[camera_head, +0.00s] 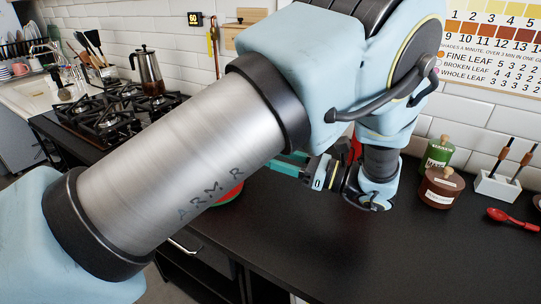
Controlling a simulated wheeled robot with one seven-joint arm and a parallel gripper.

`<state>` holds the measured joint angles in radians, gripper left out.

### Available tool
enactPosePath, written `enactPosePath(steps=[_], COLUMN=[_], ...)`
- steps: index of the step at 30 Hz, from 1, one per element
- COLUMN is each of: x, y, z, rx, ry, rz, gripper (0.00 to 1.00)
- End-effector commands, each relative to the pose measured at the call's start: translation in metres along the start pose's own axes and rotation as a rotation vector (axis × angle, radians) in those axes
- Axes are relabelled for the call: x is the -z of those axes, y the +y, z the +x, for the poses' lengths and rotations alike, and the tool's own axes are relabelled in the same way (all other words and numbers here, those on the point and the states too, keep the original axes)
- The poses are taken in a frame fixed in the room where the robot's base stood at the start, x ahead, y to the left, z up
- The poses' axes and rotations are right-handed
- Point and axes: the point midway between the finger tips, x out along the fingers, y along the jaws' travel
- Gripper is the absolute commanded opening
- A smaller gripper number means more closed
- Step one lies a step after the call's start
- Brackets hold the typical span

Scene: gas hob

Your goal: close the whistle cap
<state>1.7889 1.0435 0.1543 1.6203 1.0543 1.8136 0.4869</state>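My gripper (291,165), with teal finger parts, reaches left over the black counter from the wrist. My large arm link hides the area around its tips, so I cannot see whether it is open or holds anything. No whistle cap can be made out. A red and green rounded thing (230,196) shows only as a sliver below my arm, on the counter; most of it is hidden and I cannot tell what it is.
The gas hob (115,112) is at the left, with a steel and glass pot (148,72) at its back. A green jar (438,152), a brown jar (440,188), a white holder (499,187) and a red spoon (511,219) stand or lie right. The front counter (350,255) is clear.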

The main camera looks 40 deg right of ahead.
Motion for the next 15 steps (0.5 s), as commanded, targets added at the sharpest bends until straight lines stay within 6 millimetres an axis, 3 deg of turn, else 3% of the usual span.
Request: enactPosePath(steps=[15], x=[0.003], y=[0.000], z=[-0.090], rx=[0.002], ry=[0.000], rz=[-0.001], gripper=[0.47])
